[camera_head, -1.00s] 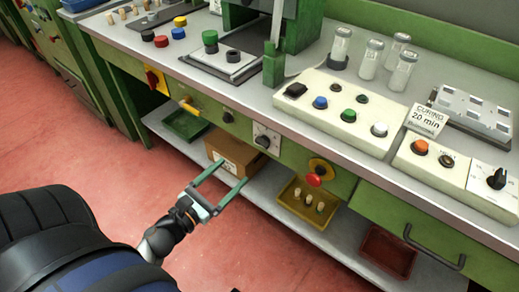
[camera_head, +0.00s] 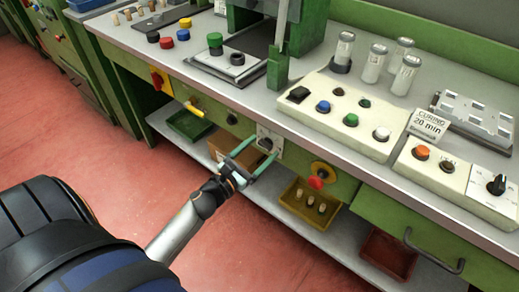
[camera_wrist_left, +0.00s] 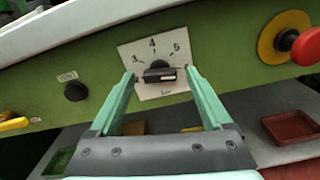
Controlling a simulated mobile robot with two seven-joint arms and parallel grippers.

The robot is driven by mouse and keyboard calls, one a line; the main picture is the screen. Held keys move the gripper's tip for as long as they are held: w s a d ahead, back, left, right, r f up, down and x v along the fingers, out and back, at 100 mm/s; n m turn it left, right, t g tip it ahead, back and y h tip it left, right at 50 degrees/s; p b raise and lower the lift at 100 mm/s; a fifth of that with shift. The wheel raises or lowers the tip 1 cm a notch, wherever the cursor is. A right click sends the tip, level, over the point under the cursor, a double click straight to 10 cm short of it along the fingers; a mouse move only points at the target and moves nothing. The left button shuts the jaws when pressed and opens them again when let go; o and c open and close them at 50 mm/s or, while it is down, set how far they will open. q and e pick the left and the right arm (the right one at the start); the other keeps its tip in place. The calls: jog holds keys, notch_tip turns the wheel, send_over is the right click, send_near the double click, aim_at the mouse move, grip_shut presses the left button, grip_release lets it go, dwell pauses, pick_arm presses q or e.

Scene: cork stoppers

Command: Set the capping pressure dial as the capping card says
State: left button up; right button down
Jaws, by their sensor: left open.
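A dark dial knob (camera_wrist_left: 158,73) sits on a white plate (camera_wrist_left: 135,55) on the green front panel. The marks 4 and 5 are readable, with another mark at left and small lettering below. I cannot tell which mark the knob points to. The plate also shows in the head view (camera_head: 276,135), partly behind my gripper. My left gripper (camera_head: 260,160) is open, with its fingertips either side of the knob in the wrist view; contact is not clear. My right gripper is not in view. No card readable as a capping card shows; one card (camera_head: 428,126) reads "CURING 20 min".
A red button (camera_wrist_left: 307,47) on a yellow disc is right of the dial, a black knob (camera_wrist_left: 76,91) left. The bench edge overhangs above. Below is a shelf with a yellow tray of corks (camera_head: 290,204). Another dial (camera_head: 497,185) is on the bench.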

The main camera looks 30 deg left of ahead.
pick_arm(q)
jog(key=shift+c, duration=0.2)
grip_shut()
dwell(0.3)
